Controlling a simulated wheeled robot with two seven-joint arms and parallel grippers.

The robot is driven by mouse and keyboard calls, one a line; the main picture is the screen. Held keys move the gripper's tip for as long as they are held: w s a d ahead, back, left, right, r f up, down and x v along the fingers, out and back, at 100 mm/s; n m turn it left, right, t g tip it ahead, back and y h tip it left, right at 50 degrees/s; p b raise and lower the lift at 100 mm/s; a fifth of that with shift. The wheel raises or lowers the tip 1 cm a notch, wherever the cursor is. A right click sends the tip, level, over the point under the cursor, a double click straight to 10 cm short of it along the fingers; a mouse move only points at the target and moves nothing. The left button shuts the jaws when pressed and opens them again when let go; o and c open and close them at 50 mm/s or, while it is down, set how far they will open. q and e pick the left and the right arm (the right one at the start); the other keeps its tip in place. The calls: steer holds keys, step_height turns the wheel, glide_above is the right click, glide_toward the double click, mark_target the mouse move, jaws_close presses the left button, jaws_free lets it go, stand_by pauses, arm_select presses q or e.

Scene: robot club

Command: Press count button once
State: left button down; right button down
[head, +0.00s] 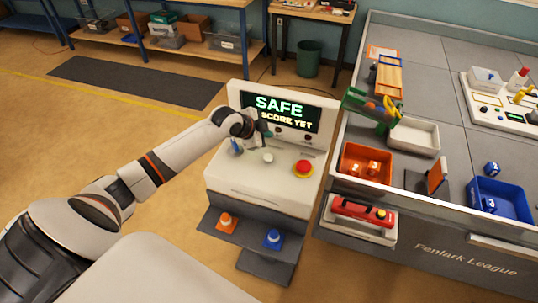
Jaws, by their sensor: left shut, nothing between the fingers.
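A white console (263,187) stands in the middle, with a dark display (283,112) reading "SAFE" and "SCORE YET". Its sloped top carries a pale round button (268,158), a red dome button (303,168) on a yellow ring, and a small blue control (236,147) at the left. No label is readable, so I cannot tell which is the count button. My left gripper (266,136) is shut and empty, above and behind the pale button, in front of the display's lower left. It looks apart from the pale button. My right gripper is not in view.
Below the console, a shelf holds an orange cone-like piece (226,222) and a blue one (272,238). To the right, a grey table (447,92) bears an orange bin (348,162), a white tray (426,140) and a blue bin (517,195). Floor is clear left of the console.

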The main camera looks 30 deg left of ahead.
arm_select(q)
steer(key=shift+w+a+r, duration=0.2)
steer(key=shift+a+r, duration=0.05)
steer(key=shift+r, duration=0.05)
steer(key=shift+f, duration=0.1)
steer(key=b, duration=0.6)
glide_above(266, 158)
step_height(266, 158, down, 7)
steer(key=shift+s+r, duration=0.1)
steer(key=shift+r, duration=0.05)
steer(key=shift+f+b, duration=0.5)
steer(key=shift+f, duration=0.5)
stand_by(0.4)
